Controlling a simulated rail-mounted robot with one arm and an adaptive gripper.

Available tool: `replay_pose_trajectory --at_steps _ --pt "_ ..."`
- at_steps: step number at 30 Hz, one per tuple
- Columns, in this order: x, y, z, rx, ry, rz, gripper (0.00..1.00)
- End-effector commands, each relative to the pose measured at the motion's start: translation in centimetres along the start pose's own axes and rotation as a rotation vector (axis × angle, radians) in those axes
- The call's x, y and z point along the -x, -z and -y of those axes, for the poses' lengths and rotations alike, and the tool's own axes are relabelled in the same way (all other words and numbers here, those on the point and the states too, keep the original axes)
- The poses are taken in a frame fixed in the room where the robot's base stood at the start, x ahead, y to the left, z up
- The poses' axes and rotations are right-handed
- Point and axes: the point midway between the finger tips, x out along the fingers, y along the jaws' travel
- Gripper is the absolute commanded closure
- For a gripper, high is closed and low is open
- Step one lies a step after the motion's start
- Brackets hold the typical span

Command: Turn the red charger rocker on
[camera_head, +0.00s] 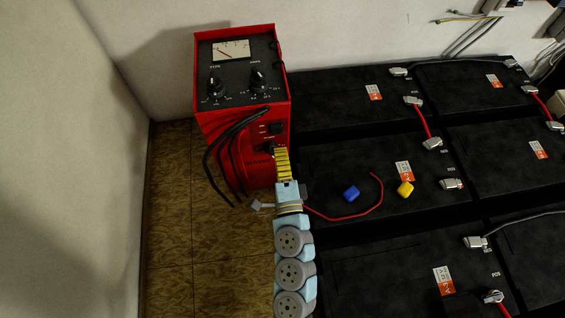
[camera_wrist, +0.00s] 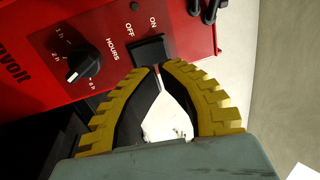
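The red charger (camera_head: 232,150) stands upright on the floor at the batteries' left end, its front facing my arm. In the wrist view, its red front panel (camera_wrist: 192,28) shows a black rocker (camera_wrist: 149,51) beside the words OFF and ON. I cannot tell which way the rocker is tipped. My gripper (camera_wrist: 163,68) has its yellow ridged fingers curved together, tips nearly meeting just below the rocker. I cannot tell if they touch it. A white patch shows between the fingers; I cannot tell what it is. In the head view, my gripper (camera_head: 279,152) covers part of the front.
An HOURS dial (camera_wrist: 82,63) is left of the rocker. Black cables (camera_head: 222,155) hang at the charger's front. Wooden floor (camera_head: 195,260) is open at left.

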Motion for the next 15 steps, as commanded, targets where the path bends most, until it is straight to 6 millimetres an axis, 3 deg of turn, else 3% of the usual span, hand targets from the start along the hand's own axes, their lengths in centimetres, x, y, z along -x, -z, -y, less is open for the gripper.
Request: replay_pose_trajectory --at_steps 9,15 --pt "-3.6 0.0 0.2 0.000 0.003 0.001 1.00" --pt "-4.9 0.0 0.1 0.000 0.000 0.001 1.00"
